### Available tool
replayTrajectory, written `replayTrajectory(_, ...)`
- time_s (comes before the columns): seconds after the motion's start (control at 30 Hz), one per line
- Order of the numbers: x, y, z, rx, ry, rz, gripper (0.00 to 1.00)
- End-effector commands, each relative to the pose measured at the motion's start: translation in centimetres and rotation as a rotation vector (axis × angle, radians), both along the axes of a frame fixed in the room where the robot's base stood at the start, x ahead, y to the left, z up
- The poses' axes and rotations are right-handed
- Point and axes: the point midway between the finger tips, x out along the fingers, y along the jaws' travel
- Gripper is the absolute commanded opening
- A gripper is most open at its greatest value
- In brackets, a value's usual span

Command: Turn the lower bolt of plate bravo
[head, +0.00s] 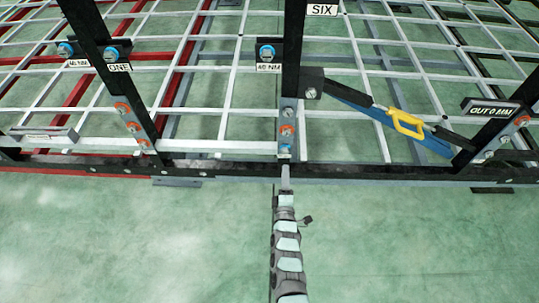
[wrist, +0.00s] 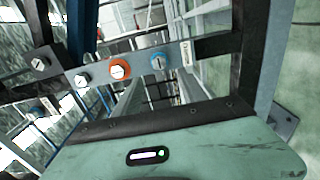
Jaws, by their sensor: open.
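My gripper (head: 286,176) is at the end of my arm, just below a narrow grey plate (head: 288,121) on the middle post in the head view. This plate carries a silver bolt at the top, an orange-ringed bolt (head: 287,130) in the middle and a blue-ringed bolt (head: 285,150) lowest. In the wrist view a grey plate shows tilted, with silver, orange (wrist: 120,69) and blue (wrist: 158,62) bolts. No plate name is readable, so I cannot tell which is bravo. My gripper is open, with no bolt visibly between its fingers.
A blue bar with a yellow handle (head: 405,123) slopes to the right post. The dark chassis beam (head: 230,168) runs across behind my gripper. The green floor in front is clear.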

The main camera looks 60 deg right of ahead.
Motion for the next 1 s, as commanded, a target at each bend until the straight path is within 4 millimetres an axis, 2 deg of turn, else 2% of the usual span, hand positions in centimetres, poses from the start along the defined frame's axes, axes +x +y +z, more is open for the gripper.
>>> replayTrajectory(0.3,2.9,-4.7,-0.1,-0.005,-0.005,0.002,0.49)
replayTrajectory(0.5,4.2,-7.1,0.0,-0.004,-0.005,0.001,0.49)
replayTrajectory(0.7,4.8,-8.2,0.0,-0.002,-0.002,0.001,0.49)
replayTrajectory(1.0,4.9,-8.4,0.1,-0.002,-0.003,0.001,0.49)
